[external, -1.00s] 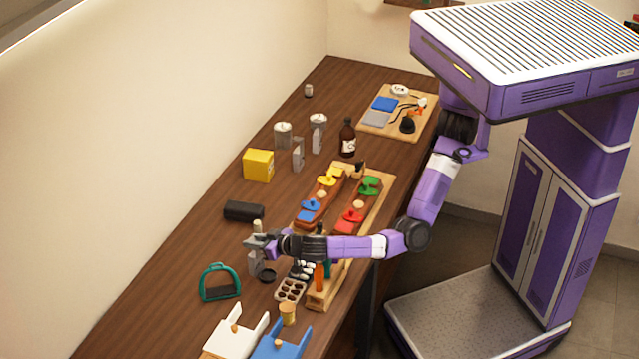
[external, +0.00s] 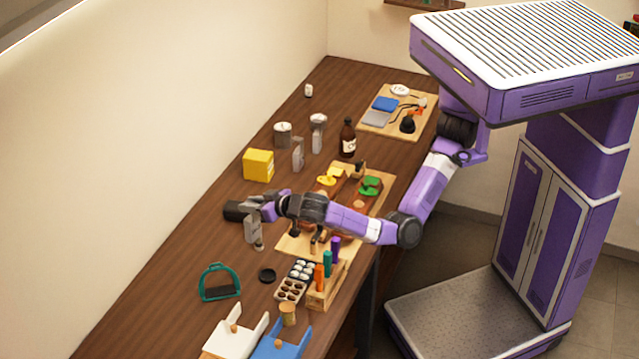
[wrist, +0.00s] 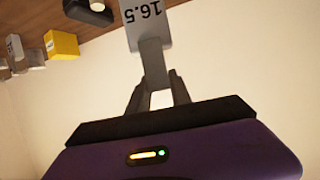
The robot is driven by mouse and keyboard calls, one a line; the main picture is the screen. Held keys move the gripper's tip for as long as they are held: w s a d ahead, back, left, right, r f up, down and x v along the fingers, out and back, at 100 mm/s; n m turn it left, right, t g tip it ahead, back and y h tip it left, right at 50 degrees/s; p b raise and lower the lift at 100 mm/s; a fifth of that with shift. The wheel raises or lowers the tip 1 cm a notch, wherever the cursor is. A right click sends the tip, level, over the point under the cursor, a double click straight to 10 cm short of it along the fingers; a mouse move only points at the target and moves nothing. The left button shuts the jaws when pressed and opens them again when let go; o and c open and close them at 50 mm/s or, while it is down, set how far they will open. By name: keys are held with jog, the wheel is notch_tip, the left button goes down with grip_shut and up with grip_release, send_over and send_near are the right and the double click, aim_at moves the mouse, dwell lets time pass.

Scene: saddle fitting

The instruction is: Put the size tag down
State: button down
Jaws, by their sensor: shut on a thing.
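The size tag is a light grey plate marked 16.5 in the wrist view (wrist: 150,35), where its number shows upside down. In the external view the tag (external: 252,230) hangs from my gripper (external: 264,205) on the left side of the workboard. My gripper also shows in the wrist view (wrist: 158,92), its two fingers shut on the tag's narrow grey stem. I cannot tell whether the tag touches the table. Two similar grey tags (external: 298,155) (external: 317,137) stand farther back.
A black case (external: 233,210) lies right beside my gripper, partly hidden. A yellow box (external: 258,165) stands behind it. The workboard with coloured pieces (external: 380,205) is to the right, partly under my arm.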

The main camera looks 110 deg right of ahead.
notch_tip(320, 180, up, 5)
jog(key=shift+f, duration=0.1)
jog(key=shift+d+r, duration=0.25)
jog(key=s+d+r+m+g+h+p, duration=0.1)
jog(key=s+d+r+p, duration=0.25)
jog(key=d, duration=0.85)
jog(key=s+d+r+m+g+p, duration=0.1)
jog(key=s+d+r+g+p, duration=0.2)
jog(key=d, duration=0.9)
notch_tip(320, 180, down, 21)
jog(key=t+p, duration=0.1)
jog(key=p, duration=0.3)
jog(key=shift+t, duration=0.3)
jog(key=shift+d, duration=0.1)
jog(key=shift+f, duration=0.2)
jog(key=c, duration=1.2)
grip_release()
jog(key=shift+o, duration=0.2)
